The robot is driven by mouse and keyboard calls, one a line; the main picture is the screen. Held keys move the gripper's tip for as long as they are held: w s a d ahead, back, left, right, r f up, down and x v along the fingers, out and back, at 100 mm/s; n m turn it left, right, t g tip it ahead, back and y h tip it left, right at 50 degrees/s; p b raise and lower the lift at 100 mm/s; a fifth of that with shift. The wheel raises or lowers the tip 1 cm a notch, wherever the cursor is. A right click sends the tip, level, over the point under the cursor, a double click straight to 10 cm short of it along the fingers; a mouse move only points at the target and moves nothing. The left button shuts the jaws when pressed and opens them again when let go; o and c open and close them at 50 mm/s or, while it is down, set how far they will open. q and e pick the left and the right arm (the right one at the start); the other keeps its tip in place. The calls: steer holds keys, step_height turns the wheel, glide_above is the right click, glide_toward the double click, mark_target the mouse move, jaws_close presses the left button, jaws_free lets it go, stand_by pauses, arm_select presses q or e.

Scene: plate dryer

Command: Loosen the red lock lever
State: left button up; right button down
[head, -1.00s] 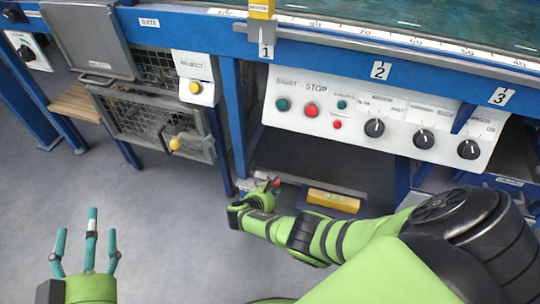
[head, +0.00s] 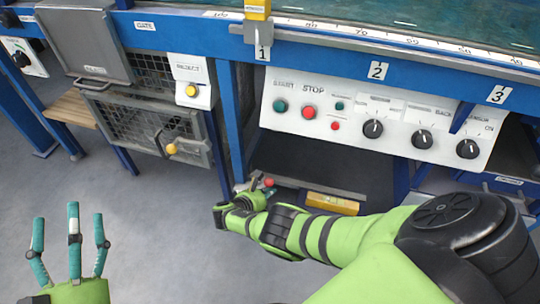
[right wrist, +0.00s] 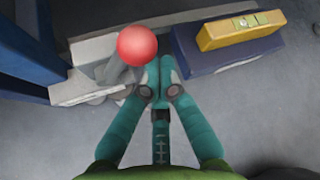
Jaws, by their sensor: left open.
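The red lock lever shows as a red ball knob (right wrist: 137,45) on a grey arm in the right wrist view. The knob also shows small in the head view (head: 268,182), low beside the blue leg. My right gripper (right wrist: 163,68) has its teal fingers drawn together. Their tips are just right of the knob in the right wrist view, with no object visible between them. Whether they touch the lever is not clear. My left gripper (head: 71,225) is open and empty over the floor, its fingers pointing up in the picture.
A yellow block (right wrist: 240,30) lies on a dark blue base right of the lever. A blue leg (right wrist: 32,40) stands to its left. The white control panel (head: 380,120) and a mesh-fronted gate (head: 150,120) are above. The grey floor (head: 120,210) is open at left.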

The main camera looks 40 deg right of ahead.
arm_select(q)
steer(key=shift+s+d+r+t+h, duration=0.15)
steer(key=shift+s+r+t+h, duration=0.25)
steer(key=shift+r, duration=0.3)
arm_select(e)
steer(key=shift+w+a+r, duration=0.4)
steer(key=shift+w+r, duration=0.05)
steer(key=shift+w, duration=0.1)
